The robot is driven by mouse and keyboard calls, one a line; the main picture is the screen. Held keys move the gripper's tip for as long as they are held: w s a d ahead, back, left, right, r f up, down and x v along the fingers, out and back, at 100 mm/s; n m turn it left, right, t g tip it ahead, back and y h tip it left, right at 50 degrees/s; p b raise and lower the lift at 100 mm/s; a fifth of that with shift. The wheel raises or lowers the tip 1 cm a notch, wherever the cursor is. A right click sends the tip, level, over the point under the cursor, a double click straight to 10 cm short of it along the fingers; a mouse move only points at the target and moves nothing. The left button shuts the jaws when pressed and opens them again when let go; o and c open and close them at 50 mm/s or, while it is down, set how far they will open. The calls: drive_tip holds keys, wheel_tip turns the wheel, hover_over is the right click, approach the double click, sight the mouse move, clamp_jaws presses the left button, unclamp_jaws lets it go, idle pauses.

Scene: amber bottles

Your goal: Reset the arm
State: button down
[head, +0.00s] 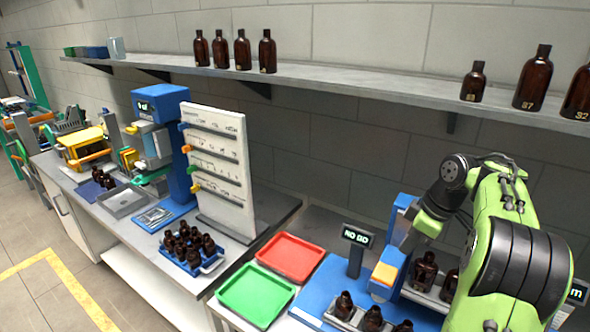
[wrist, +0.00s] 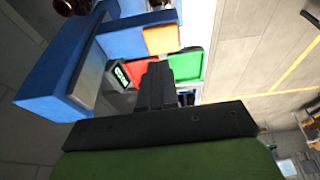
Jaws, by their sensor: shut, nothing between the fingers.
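My gripper (wrist: 157,82) shows in the wrist view as a dark block with its fingers together and nothing between them. In the head view my green and black arm is folded at the right, and the fingers are hidden or too unclear to make out. Amber bottles (head: 371,318) stand in a holder at the front of the blue station. More amber bottles (head: 424,271) stand behind them, beside my arm and partly hidden by it. In the wrist view the blue station (wrist: 50,85) lies to the left of the fingers, apart from them.
A red tray (head: 291,257) and a green tray (head: 255,296) lie empty left of the station. A sign (head: 356,237) stands behind them. A rack of bottles (head: 192,248) sits on the left bench. A wall shelf (head: 350,83) holds several amber bottles above my arm.

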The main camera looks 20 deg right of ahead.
drive_tip(key=s+a+r+m+t+h+b, duration=0.1)
drive_tip(key=s+a+m+b, duration=0.1)
drive_tip(key=a, duration=0.8)
drive_tip(key=s+a+r+m+b, duration=0.1)
drive_tip(key=s+a+b, duration=0.1)
drive_tip(key=a, duration=0.8)
drive_tip(key=s+a+f+m+b, duration=0.1)
drive_tip(key=s+a+f, duration=0.1)
drive_tip(key=s, duration=0.3)
drive_tip(key=s+a+f+m+t+b, duration=0.1)
drive_tip(key=s+a+f+m, duration=0.1)
drive_tip(key=s, duration=0.3)
drive_tip(key=s+a+f+m+h+b, duration=0.1)
drive_tip(key=s+a+f, duration=0.1)
drive_tip(key=s+f, duration=0.2)
drive_tip(key=shift+s+a+m+t, duration=0.3)
drive_tip(key=shift+s+t, duration=0.1)
drive_tip(key=shift+s, duration=0.15)
drive_tip(key=shift+r, duration=0.1)
